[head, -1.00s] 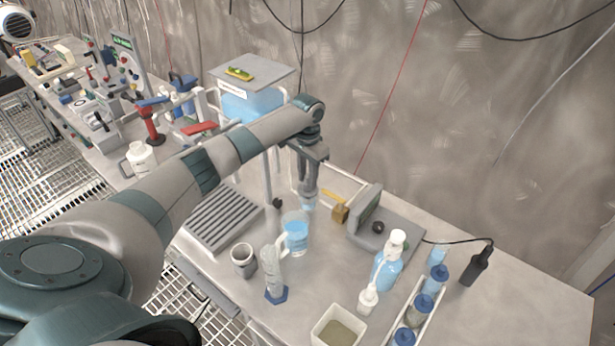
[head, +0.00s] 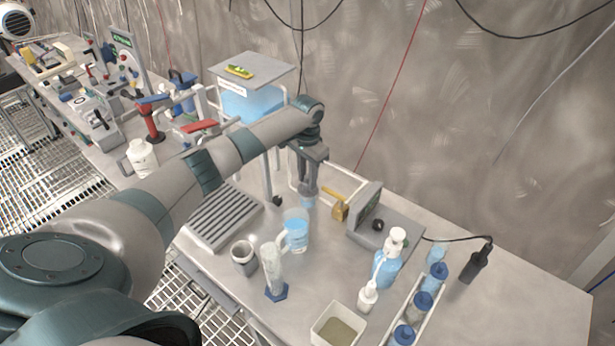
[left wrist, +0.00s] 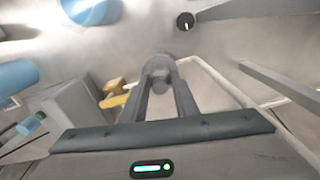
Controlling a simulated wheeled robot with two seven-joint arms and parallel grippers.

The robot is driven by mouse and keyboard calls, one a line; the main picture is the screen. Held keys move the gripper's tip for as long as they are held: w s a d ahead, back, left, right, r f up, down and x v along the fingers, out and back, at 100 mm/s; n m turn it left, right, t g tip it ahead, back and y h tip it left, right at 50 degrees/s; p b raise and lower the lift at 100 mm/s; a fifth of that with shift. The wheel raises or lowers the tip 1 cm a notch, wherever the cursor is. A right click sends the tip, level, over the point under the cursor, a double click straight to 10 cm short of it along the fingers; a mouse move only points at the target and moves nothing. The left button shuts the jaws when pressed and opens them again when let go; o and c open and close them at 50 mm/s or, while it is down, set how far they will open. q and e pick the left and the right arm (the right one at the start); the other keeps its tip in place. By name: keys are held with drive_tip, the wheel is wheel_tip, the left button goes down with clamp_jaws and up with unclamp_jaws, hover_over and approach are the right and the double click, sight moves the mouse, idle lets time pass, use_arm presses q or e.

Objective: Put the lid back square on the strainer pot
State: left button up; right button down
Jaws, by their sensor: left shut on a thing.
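My left gripper (head: 309,194) reaches down over the bench behind the clear jug of blue liquid (head: 296,231). In the left wrist view its two fingers (left wrist: 160,78) are close together and shut on a small grey part, seemingly the knob of a round grey lid (left wrist: 157,66). The fingers cover most of this spot. I cannot tell whether the lid touches the pot or sits square. My right gripper is not in view.
A yellow-handled valve (head: 337,199) and a grey instrument box (head: 369,213) stand close right of the gripper. White piping runs behind it.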

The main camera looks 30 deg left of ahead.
use_arm(q)
drive_tip(key=shift+p, duration=0.3)
drive_tip(key=o, duration=1.8)
drive_tip(key=shift+r, duration=0.1)
drive_tip(key=shift+r+p, duration=2.3)
drive_tip(key=shift+p, duration=0.25)
drive_tip(key=shift+r+p, duration=0.5)
drive_tip(key=shift+r, duration=0.6)
